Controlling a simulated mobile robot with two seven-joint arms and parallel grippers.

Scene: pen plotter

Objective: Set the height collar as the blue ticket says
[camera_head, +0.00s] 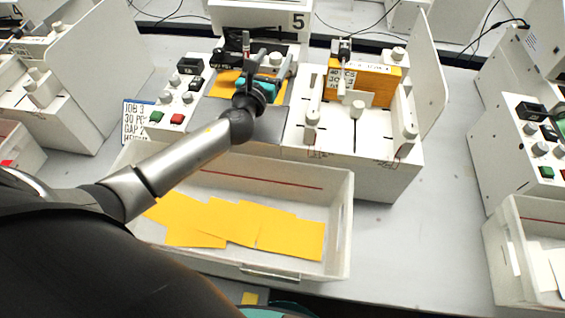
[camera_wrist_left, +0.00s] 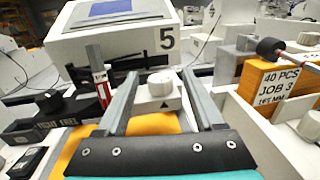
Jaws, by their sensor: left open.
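The blue-edged ticket (camera_head: 138,120) stands left of the machine; it reads JOB 3, 30 PC and GAP 2, and its lower line is cut off by the tray. My left gripper (camera_head: 266,58) is open above the machine's yellow sheet, at the back. In the left wrist view its fingers (camera_wrist_left: 158,76) point at a white knob (camera_wrist_left: 162,83) with a pointer mark, which shows between them. They look apart from it. A red and white upright post (camera_wrist_left: 99,75) stands just left of the fingers. I cannot tell which part is the height collar. My right gripper is not in view.
A white tray (camera_head: 345,225) with yellow sheets stands in front. A yellow stack (camera_head: 375,82) labelled 40 PCS, JOB 3 is on the machine's right side. Buttons and knobs (camera_head: 188,97) crowd the left panel.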

